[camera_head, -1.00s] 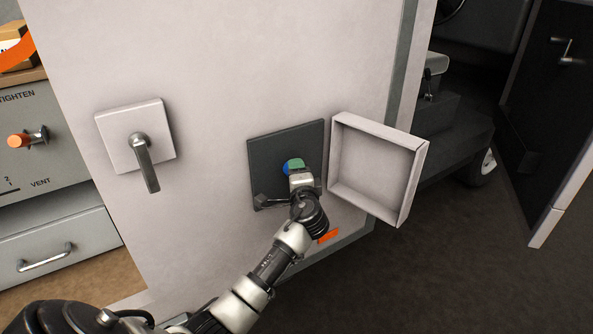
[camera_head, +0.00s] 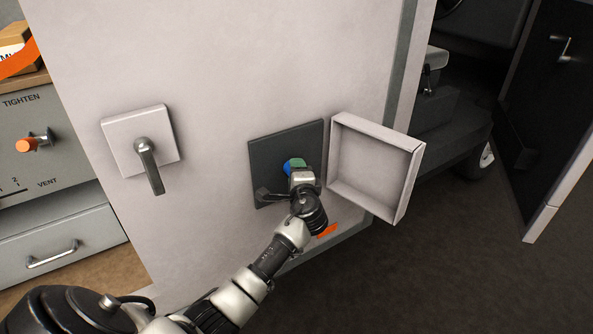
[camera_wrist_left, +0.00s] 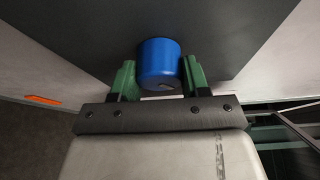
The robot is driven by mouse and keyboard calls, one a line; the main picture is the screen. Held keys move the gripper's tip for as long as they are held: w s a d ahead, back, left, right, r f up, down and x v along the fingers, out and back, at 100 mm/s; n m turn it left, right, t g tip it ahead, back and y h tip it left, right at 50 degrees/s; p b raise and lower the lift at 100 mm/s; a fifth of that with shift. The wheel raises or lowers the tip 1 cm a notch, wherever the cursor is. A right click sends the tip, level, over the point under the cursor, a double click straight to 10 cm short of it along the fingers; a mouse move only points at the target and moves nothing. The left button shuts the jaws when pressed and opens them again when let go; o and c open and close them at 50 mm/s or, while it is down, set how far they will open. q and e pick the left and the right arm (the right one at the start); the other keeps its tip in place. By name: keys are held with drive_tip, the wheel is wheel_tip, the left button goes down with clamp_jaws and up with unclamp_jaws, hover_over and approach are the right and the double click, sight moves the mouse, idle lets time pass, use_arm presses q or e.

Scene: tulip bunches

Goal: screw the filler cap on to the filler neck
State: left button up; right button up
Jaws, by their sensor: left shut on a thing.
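The blue filler cap (camera_wrist_left: 159,62) sits between the two green fingers of my left gripper (camera_wrist_left: 158,80) in the left wrist view, up against the dark recessed panel (camera_wrist_left: 75,35). In the head view a little of the blue cap (camera_head: 287,169) shows beside the green fingertips of my left gripper (camera_head: 296,165). The gripper is shut on the cap. The filler neck is hidden behind the cap and gripper, so I cannot tell how the cap sits on it. My right gripper is not in view.
An open box-shaped flap door (camera_head: 375,167) stands just right of the dark panel. A wall plate with a lever handle (camera_head: 147,160) is on the left. A grey cabinet with an orange-tipped knob (camera_head: 28,145) is at the far left. Dark floor lies right.

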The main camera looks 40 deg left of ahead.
use_arm(q)
drive_tip(key=o, duration=1)
drive_tip(key=shift+o, duration=0.2)
drive_tip(key=shift+d, duration=0.1)
drive_tip(key=shift+s+d+p, duration=0.1)
drive_tip(key=shift+s+d, duration=0.25)
drive_tip(key=shift+d, duration=0.4)
drive_tip(key=shift+s+d+p, duration=0.1)
drive_tip(key=shift+s+d, duration=0.2)
drive_tip(key=shift+d, duration=0.4)
drive_tip(key=shift+s+d+p, duration=0.1)
drive_tip(key=shift+s+d, duration=0.25)
drive_tip(key=shift+d, duration=0.4)
